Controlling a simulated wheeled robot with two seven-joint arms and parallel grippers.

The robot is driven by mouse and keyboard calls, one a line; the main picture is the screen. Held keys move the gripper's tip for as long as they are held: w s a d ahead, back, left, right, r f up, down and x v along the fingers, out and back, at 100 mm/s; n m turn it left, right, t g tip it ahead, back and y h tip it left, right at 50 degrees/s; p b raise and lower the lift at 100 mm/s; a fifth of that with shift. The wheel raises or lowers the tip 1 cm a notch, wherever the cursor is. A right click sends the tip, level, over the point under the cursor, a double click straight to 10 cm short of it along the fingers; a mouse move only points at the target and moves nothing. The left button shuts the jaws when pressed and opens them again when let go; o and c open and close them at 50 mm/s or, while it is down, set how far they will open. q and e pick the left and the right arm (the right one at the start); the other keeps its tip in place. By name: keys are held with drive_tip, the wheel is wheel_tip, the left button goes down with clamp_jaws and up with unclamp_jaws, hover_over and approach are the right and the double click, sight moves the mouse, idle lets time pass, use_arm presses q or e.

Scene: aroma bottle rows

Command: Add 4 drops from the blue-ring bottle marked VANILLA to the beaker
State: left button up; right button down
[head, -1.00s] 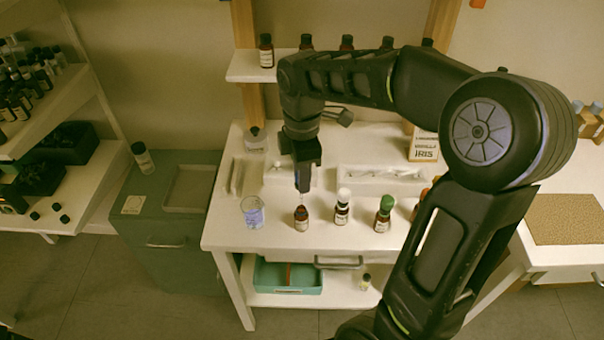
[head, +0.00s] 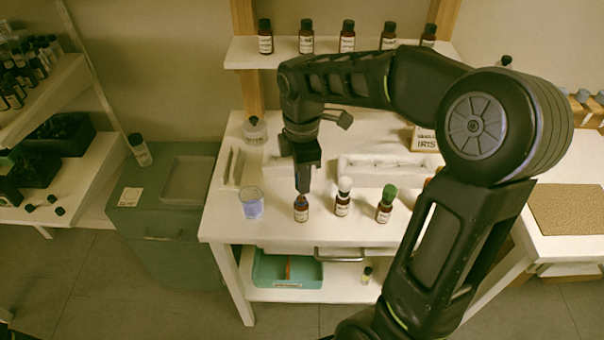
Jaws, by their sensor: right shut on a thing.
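The beaker (head: 251,205), clear with a bluish tint, stands near the front left of the white table. A brown bottle with a pale label (head: 301,212) stands open to its right; its label and any ring colour are too small to read. My right gripper (head: 302,188) points down directly over this bottle, shut on a dropper that is mostly hidden by the fingers. The dropper's tip appears to be in the bottle's mouth. A white-capped bottle (head: 343,198) and a green-capped bottle (head: 385,204) stand to the right. My left gripper is not in view.
A shelf (head: 290,56) with several brown bottles runs behind my right arm. A shallow white tray (head: 385,172) and a sign reading IRIS (head: 424,139) are at the table's back. A teal bin (head: 287,270) sits below. The beaker's front is clear.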

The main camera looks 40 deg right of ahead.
drive_tip(key=shift+f+b, duration=1.2)
drive_tip(key=shift+f, duration=0.7)
drive_tip(key=c, duration=1.6)
unclamp_jaws()
drive_tip(key=shift+c, duration=1.1)
drive_tip(key=shift+r, duration=0.35)
wheel_tip(320, 180, up, 8)
drive_tip(key=p, duration=0.7)
drive_tip(key=shift+r, duration=0.1)
